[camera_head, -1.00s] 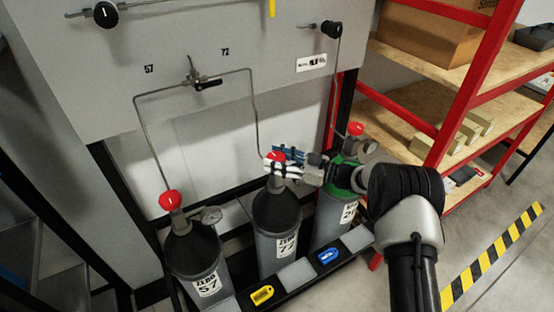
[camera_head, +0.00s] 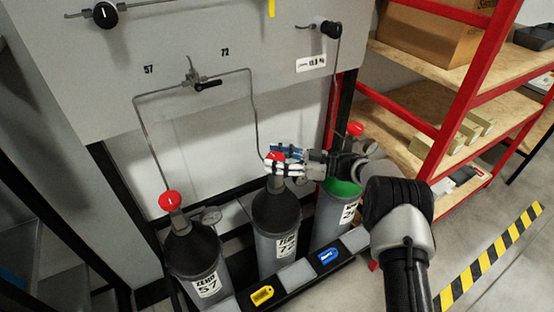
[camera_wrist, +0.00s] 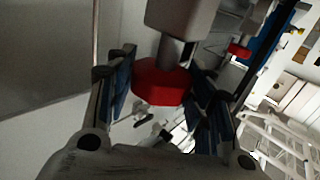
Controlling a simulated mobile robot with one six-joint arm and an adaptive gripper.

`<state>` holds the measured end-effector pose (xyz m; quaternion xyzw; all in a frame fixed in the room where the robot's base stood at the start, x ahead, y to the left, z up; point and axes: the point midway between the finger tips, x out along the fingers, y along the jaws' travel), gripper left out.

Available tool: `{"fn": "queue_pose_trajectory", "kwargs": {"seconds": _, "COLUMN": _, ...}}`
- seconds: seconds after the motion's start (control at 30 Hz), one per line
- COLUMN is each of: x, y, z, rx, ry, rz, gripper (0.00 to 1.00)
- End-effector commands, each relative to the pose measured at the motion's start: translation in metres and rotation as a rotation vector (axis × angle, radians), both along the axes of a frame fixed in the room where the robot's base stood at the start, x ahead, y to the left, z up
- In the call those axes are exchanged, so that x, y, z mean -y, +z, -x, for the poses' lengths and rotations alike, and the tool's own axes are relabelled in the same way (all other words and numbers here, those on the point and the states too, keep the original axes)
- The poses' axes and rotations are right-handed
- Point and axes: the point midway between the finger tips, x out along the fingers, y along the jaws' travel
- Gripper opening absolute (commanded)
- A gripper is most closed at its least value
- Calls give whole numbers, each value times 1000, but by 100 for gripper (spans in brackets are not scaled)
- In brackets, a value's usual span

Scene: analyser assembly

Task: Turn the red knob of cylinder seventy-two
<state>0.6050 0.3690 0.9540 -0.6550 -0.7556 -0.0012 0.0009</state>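Cylinder seventy-two (camera_head: 278,225) is the dark-topped grey cylinder in the middle of the row, labelled 72. Its red knob (camera_head: 274,157) sits on top, partly hidden by my fingers. My gripper (camera_head: 284,162) reaches in from the right at knob height. In the wrist view the red knob (camera_wrist: 162,84) lies between my two blue-padded fingers (camera_wrist: 166,92). A narrow gap shows on each side of the knob, so the fingers look open around it and not clamped.
Cylinder 57 (camera_head: 195,258) with a red knob (camera_head: 170,202) stands to the left. A green-shouldered cylinder (camera_head: 336,211) stands right, close under my wrist. A thin pipe (camera_head: 254,110) runs down behind cylinder seventy-two. A red-framed shelf (camera_head: 470,95) stands at the right.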

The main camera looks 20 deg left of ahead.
Motion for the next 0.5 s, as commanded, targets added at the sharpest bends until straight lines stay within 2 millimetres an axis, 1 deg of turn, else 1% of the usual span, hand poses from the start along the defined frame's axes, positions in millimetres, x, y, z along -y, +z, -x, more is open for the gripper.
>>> {"fn": "queue_pose_trajectory", "kwargs": {"seconds": 0.03, "x": 0, "y": 0, "z": 0, "rx": 0, "ry": 0, "rz": 0, "gripper": 54}}
{"fn": "queue_pose_trajectory", "kwargs": {"seconds": 0.23, "x": 0, "y": -1, "z": 0, "rx": 0, "ry": 0, "rz": 2, "gripper": 67}}
{"fn": "queue_pose_trajectory", "kwargs": {"seconds": 0.5, "x": 1, "y": -2, "z": 0, "rx": -1, "ry": 0, "rz": 2, "gripper": 67}}
